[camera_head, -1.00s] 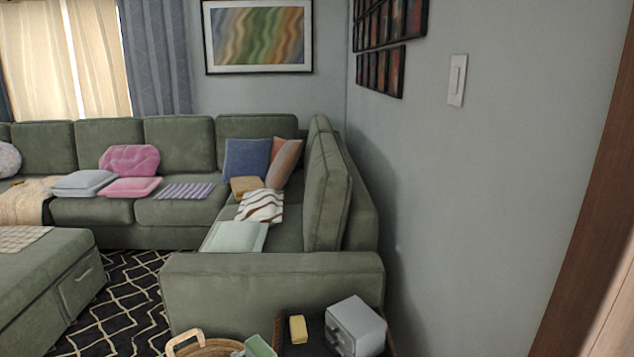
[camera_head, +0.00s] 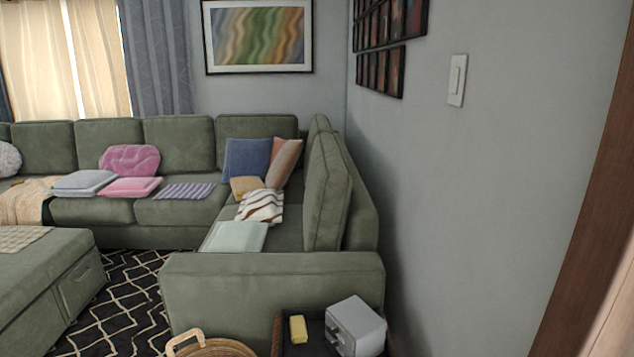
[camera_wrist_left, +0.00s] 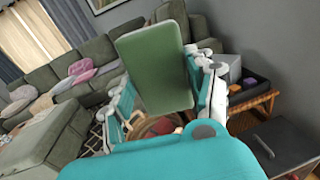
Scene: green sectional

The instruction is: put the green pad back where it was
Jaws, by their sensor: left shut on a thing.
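The green pad (camera_wrist_left: 158,68) is a flat, upright rectangular block in the left wrist view. My left gripper (camera_wrist_left: 165,88) is shut on it, with one white and teal finger at each side. The pad is held up in front of a wicker basket (camera_wrist_left: 150,128), and hides part of the sofa and the basket behind it. Neither the pad nor my left gripper shows in the head view. My right gripper is in neither view.
The wicker basket (camera_head: 215,347) stands by the sofa arm (camera_head: 270,290). Beside it a dark tray table (camera_head: 305,347) bears a yellow block (camera_head: 298,328) and a grey drawer box (camera_head: 356,327). A pale green cushion (camera_head: 235,236) lies on the sofa. A wall closes off the right.

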